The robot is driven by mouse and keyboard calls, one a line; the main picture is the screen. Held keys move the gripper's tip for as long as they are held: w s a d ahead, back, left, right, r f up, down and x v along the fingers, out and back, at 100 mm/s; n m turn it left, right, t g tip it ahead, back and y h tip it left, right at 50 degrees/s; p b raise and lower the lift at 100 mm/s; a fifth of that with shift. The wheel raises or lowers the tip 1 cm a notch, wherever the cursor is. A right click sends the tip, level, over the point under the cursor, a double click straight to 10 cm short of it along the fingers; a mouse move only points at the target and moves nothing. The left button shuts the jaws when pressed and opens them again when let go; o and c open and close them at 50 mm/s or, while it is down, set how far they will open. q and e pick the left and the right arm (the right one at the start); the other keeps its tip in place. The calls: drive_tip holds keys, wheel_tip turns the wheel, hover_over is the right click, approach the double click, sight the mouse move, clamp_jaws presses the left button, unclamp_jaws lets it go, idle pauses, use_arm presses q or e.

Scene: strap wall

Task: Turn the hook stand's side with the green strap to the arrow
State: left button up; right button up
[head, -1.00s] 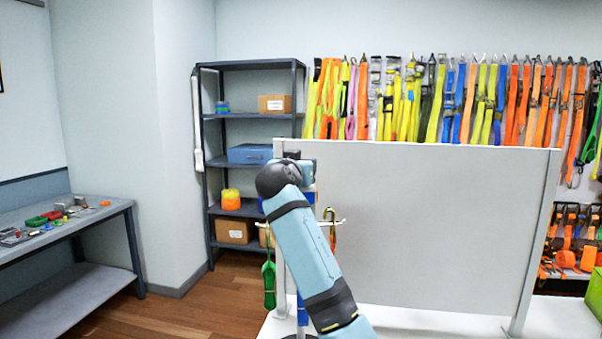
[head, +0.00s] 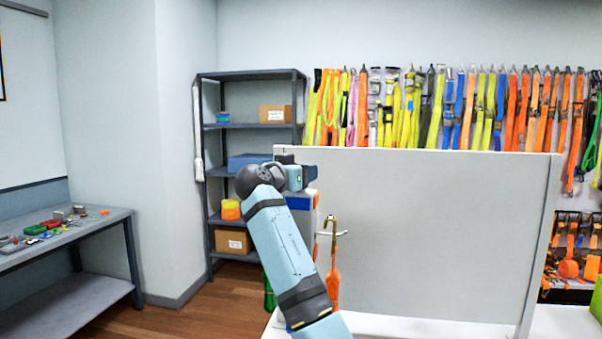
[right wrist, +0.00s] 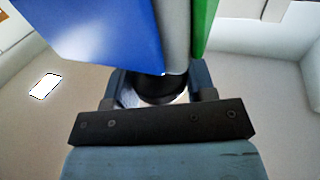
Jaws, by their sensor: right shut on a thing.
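The hook stand (head: 300,203) stands behind my right forearm, which hides much of it. Its blue part shows beside my right gripper (head: 308,176). A hook on its right side carries an orange strap (head: 333,288). The green strap (head: 269,292) hangs at the left, partly hidden by my arm. In the right wrist view my right gripper (right wrist: 158,88) is shut around the dark round post (right wrist: 160,86) of the stand, below a blue face (right wrist: 90,32) and a green face (right wrist: 204,25). No arrow can be made out. My left gripper is out of view.
A grey panel (head: 430,240) stands close behind and right of the stand on a white table (head: 390,325). Shelves (head: 252,75) stand behind left, a workbench (head: 70,240) at far left. Many straps hang on the back wall.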

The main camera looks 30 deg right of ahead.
drive_tip(key=shift+r, duration=0.1)
drive_tip(key=o, duration=1.2)
drive_tip(key=shift+o, duration=0.2)
drive_tip(key=b+v, duration=0.2)
drive_tip(key=v, duration=1.1)
drive_tip(key=shift+s+a, duration=0.2)
drive_tip(key=shift+a, duration=0.1)
